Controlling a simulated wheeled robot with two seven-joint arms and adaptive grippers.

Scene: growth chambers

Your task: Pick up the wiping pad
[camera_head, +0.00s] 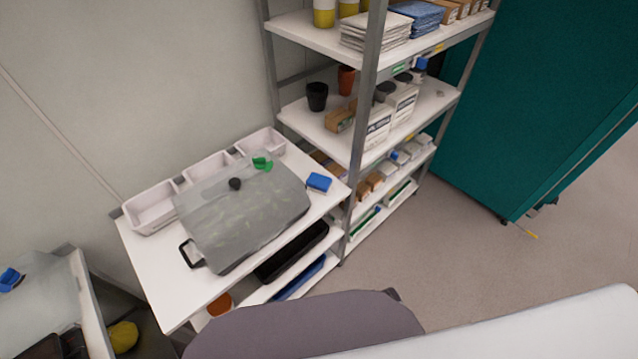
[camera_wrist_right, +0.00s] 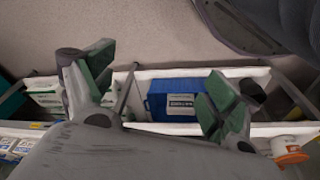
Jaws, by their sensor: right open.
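A small blue pad with a pale underside (camera_head: 319,182), which looks like the wiping pad, lies on the right end of the white cart top (camera_head: 155,267), beside a lidded grey tray. My right gripper (camera_wrist_right: 155,95) shows in the right wrist view, with green-faced fingers spread wide and nothing between them. Beyond its fingers is a blue item with a white label (camera_wrist_right: 178,98) on a white shelf; I cannot tell that it is the pad. Neither gripper shows in the head view, and the left is in no view.
The grey lidded tray (camera_head: 240,215) fills the cart's middle, with white bins (camera_head: 152,205) behind. A teal cabinet (camera_head: 545,100) stands right. Floor between rack and cabinet is clear.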

